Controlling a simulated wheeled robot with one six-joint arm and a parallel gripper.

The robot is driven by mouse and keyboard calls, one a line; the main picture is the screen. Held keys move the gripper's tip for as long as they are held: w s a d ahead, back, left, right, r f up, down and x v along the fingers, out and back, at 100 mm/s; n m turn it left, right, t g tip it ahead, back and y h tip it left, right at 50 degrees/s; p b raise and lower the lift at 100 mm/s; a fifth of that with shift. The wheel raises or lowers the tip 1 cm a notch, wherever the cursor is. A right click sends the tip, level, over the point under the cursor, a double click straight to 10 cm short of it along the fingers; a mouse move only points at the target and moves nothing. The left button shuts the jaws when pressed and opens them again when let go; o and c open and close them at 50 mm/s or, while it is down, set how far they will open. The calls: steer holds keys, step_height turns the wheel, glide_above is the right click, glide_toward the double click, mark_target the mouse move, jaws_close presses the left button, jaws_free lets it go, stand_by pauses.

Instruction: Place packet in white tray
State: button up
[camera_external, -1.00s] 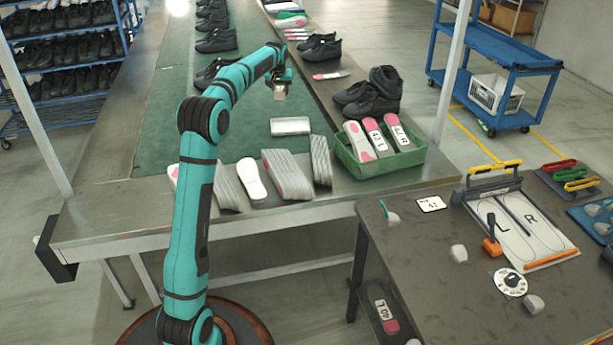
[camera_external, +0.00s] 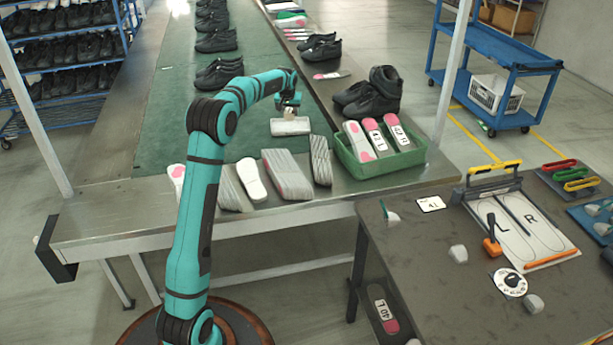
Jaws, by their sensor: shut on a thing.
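The white tray (camera_external: 279,129) is a small shallow rectangle on the conveyor table, behind the row of insoles. My gripper (camera_external: 290,113) points down right over the tray, at its middle. It is shut on the packet, which shows only as a small pale patch between the fingers. The packet is too small to make out well, and I cannot tell whether it touches the tray.
Bundled grey insoles (camera_external: 287,175) and a white insole (camera_external: 251,179) lie in front of the tray. A green crate (camera_external: 379,164) with several pink-and-white insoles stands to the right. Black shoes (camera_external: 371,94) sit behind it. The green belt (camera_external: 170,130) left of the tray is mostly clear.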

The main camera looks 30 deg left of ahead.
mark_target(290, 120)
steer(key=shift+f, duration=2.35)
steer(key=shift+f, duration=0.1)
steer(key=o, duration=1)
steer(key=v, duration=1.2)
steer(key=shift+s+d, duration=0.1)
